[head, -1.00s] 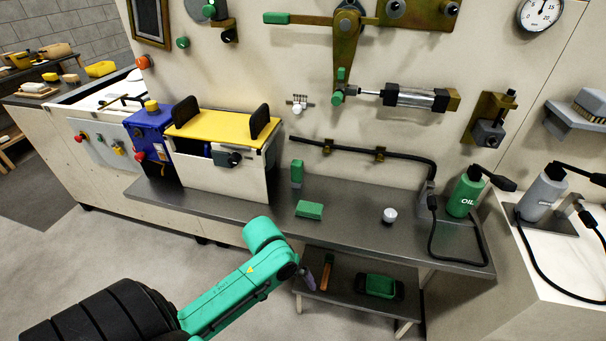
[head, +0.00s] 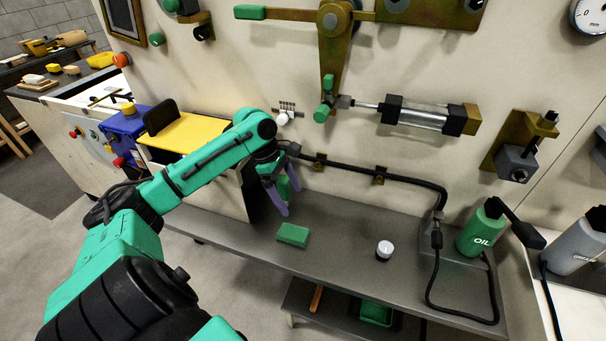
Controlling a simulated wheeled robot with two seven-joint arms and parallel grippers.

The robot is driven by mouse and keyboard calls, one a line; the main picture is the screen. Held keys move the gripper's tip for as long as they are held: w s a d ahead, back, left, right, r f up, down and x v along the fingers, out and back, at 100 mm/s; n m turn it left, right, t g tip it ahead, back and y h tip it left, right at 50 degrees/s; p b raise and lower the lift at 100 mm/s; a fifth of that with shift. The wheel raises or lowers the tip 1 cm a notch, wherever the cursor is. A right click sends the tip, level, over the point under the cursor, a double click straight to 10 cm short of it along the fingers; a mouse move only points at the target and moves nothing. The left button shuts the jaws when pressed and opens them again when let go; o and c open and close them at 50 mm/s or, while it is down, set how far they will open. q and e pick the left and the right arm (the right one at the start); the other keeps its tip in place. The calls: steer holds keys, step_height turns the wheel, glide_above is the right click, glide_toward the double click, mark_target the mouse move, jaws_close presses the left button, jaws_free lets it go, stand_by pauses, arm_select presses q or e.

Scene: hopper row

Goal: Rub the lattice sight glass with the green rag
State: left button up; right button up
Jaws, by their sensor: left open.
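A flat green folded piece (head: 293,235), which looks like the rag, lies on the grey shelf (head: 335,255). An upright green block (head: 284,188) stands behind it by the wall, partly hidden by my left gripper (head: 283,197). That gripper is open, its purple fingers pointing down in front of the upright block, above and left of the flat green piece. I cannot tell whether the fingers touch the block. A dark framed panel (head: 125,17) at the top left may be the lattice sight glass; its surface pattern is too dark to tell. My right gripper is not in view.
A white-topped knob (head: 384,250) and a green oil bottle (head: 481,230) with a black hose stand to the right on the shelf. A yellow-topped machine (head: 190,133) is left, behind my arm. A green tray (head: 376,313) is on the lower shelf.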

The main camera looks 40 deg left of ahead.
mark_target(305, 236)
arm_select(q)
steer(key=d+f, duration=0.1)
steer(key=s+f, duration=0.1)
steer(key=f, duration=0.1)
steer(key=s+d+f, duration=0.1)
steer(key=f, duration=0.1)
steer(key=shift+s+d, duration=0.15)
steer(key=shift+d, duration=0.15)
steer(key=x, duration=0.2)
steer(key=w+x, duration=0.1)
steer(key=x, duration=0.1)
steer(key=shift+w+f, duration=0.1)
steer(key=shift+f, duration=0.25)
steer(key=x, duration=0.2)
steer(key=shift+w+d+f, duration=0.1)
steer(key=shift+f, duration=0.15)
steer(key=shift+d+f, duration=0.15)
steer(key=shift+f, duration=0.1)
steer(key=shift+c, duration=0.3)
steer(key=c, duration=1)
steer(key=o, duration=0.7)
steer(key=shift+o, duration=0.2)
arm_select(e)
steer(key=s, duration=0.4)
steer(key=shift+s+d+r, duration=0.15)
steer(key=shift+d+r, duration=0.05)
